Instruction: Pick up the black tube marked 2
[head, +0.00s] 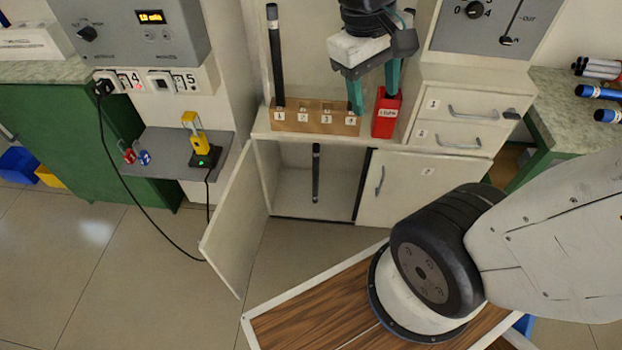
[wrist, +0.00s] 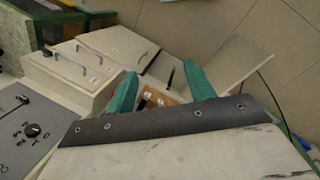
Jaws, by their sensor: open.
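Two black tubes show in the head view, and the number on each is too small to read. One tube (head: 276,60) stands upright in the leftmost hole of a wooden rack (head: 312,128). The other tube (head: 316,175) is upright inside the open cupboard below the rack. My gripper (head: 374,100) is open and empty, with its teal fingers pointing down over the rack's right end and a red block (head: 386,118). In the wrist view, part of the rack (wrist: 158,97) and a dark tube end (wrist: 171,77) show between and beyond the fingers (wrist: 160,90).
The left cupboard door (head: 237,220) stands open and the right door (head: 400,190) is shut. Drawers (head: 465,105) are at the right. A grey shelf (head: 165,165) with a yellow device (head: 197,135) and a black cable is at the left. Wooden board (head: 310,310) lies in front.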

